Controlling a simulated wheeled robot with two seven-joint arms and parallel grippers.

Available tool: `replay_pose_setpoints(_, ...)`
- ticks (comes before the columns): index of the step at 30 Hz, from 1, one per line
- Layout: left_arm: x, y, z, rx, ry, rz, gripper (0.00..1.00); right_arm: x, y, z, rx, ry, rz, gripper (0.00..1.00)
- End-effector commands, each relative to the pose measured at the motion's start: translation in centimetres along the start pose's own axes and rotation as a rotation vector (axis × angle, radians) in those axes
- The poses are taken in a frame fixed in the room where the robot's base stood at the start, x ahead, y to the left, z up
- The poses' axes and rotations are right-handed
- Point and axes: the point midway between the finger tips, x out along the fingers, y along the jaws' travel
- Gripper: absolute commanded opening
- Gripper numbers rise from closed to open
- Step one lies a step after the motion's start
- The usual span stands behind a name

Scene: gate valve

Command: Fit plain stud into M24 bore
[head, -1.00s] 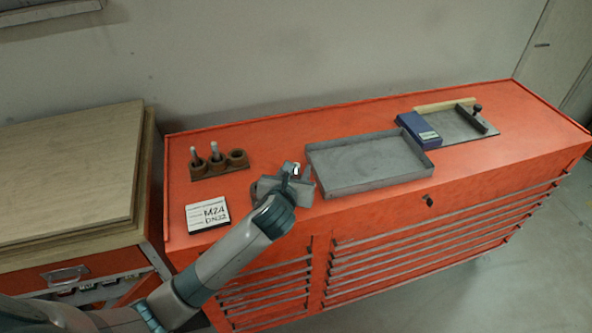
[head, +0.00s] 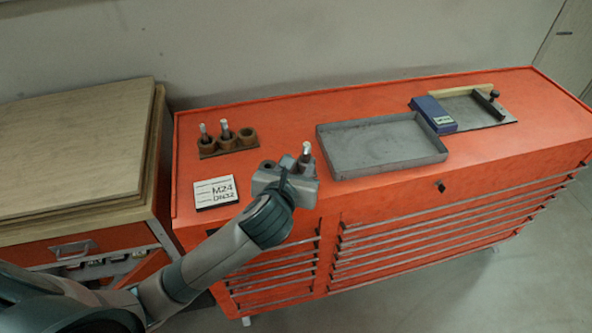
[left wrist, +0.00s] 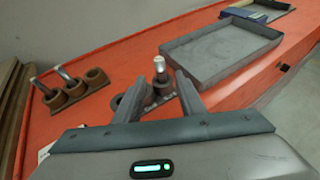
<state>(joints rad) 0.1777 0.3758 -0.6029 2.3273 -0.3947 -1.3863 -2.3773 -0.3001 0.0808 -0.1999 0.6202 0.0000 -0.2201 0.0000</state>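A stud with a bright silver tip (head: 306,149) stands upright just past my left gripper (head: 293,169), at the front of the orange cabinet top. In the left wrist view the stud (left wrist: 160,66) rises from a brown fixture (left wrist: 121,101) with round sockets, between and slightly beyond my left fingertips (left wrist: 160,80). The fingers look open, with gaps beside the stud. Its lower end is hidden, so its seating cannot be told. A brown rack (head: 228,147) behind to the left holds two silver-tipped studs and one empty cup. My right gripper is out of view.
A shallow grey tray (head: 387,170) lies right of the gripper. A blue box (head: 434,114) and a grey plate with a clamp (head: 490,95) lie beyond it. A white card reading M24 DN32 (head: 215,191) lies to the left. A wooden-topped bench (head: 75,150) adjoins the cabinet.

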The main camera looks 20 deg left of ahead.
Motion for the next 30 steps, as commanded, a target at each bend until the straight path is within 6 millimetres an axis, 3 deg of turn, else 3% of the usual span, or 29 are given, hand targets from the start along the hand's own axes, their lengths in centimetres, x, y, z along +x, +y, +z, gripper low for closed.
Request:
replay_pose_setpoints(3,-1.5,-0.1,0.0,0.001,-0.002,-0.001,0.36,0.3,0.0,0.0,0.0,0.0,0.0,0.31)
replay_pose_setpoints(9,-2.6,0.0,0.0,0.001,-0.001,0.0,0.36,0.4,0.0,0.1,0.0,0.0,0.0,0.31)
replay_pose_setpoints(30,-2.7,0.0,0.0,0.0,0.0,0.0,0.36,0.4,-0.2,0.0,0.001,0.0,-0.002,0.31)
